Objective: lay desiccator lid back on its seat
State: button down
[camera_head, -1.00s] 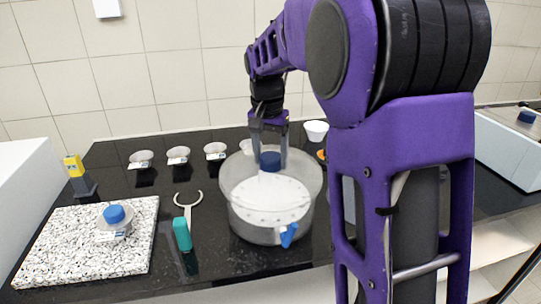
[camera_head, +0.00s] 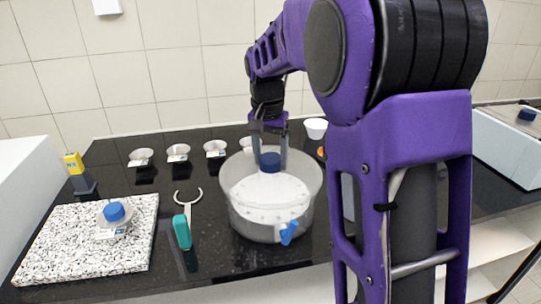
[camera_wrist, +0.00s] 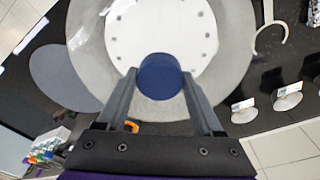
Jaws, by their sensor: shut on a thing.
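The desiccator (camera_head: 238,222) is a wide translucent vessel in the middle of the counter, with a white perforated plate (camera_wrist: 180,20) showing inside. A blue stopcock (camera_head: 288,233) sticks out at its front. The lid is clear and hard to make out; its blue knob (camera_head: 270,163) is upright over the vessel and also shows in the wrist view (camera_wrist: 160,77). My gripper (camera_head: 268,150) points down from above and is shut on the knob, one finger at each side. I cannot tell whether the lid's rim touches the seat.
A speckled slab (camera_head: 60,245) at left bears a small blue-topped dish (camera_head: 115,213). A teal-handled forked tool (camera_head: 182,232) lies between slab and vessel. Several small bowls (camera_head: 178,152) stand behind on labels. A white cup (camera_head: 316,128) stands behind right. My arm hides the right side.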

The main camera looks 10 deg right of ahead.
grip_release()
dwell(0.3)
notch_tip(320, 180, up, 5)
jog(key=p, duration=0.4)
jog(key=shift+r, duration=1)
